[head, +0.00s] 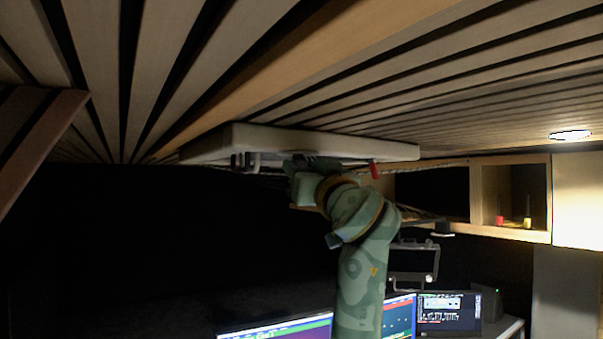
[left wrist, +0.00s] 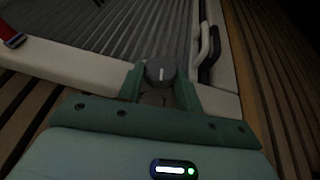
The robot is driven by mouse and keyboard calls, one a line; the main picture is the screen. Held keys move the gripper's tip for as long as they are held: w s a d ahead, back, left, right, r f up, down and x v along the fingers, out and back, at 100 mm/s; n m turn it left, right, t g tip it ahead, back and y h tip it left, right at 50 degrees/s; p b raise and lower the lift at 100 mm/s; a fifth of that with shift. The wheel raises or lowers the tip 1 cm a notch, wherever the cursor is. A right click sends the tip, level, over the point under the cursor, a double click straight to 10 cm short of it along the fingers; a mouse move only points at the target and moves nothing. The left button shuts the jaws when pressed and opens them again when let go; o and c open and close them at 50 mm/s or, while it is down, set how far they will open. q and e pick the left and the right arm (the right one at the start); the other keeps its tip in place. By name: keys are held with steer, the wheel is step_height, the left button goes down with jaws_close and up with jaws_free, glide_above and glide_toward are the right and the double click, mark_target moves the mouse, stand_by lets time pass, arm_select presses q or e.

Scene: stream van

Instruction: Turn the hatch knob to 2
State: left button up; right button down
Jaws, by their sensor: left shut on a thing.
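The roof hatch (head: 300,141) has a pale frame set in the slatted ceiling. Its grey round knob (left wrist: 160,70) shows in the left wrist view with a white pointer line on it. My left gripper (head: 303,168) is raised to the underside of the hatch frame; in the left wrist view its two green fingers (left wrist: 160,84) are shut on the knob, one on each side. The pointer stands about upright in that picture. No numbers can be read around the knob. My right gripper is not in view.
A red tab (head: 375,171) hangs at the hatch's right side. Pale and dark handles (left wrist: 207,50) sit on the frame beside the knob. Wooden shelves (head: 510,200) stand at the right, with monitors (head: 449,313) below. The left side is dark and looks clear.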

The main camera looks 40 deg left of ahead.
arm_select(q)
steer(key=n+g, duration=0.2)
steer(key=g, duration=0.2)
steer(key=w+n+g+p, duration=0.1)
steer(key=n+g, duration=0.1)
steer(key=g, duration=0.2)
steer(key=n+g+y+p, duration=0.1)
steer(key=n+g, duration=0.1)
steer(key=g, duration=0.3)
steer(key=shift+w+d+n, duration=0.1)
steer(key=shift+w+n, duration=0.1)
steer(key=shift+n, duration=0.2)
steer(key=shift+g, duration=0.4)
steer(key=o, duration=1)
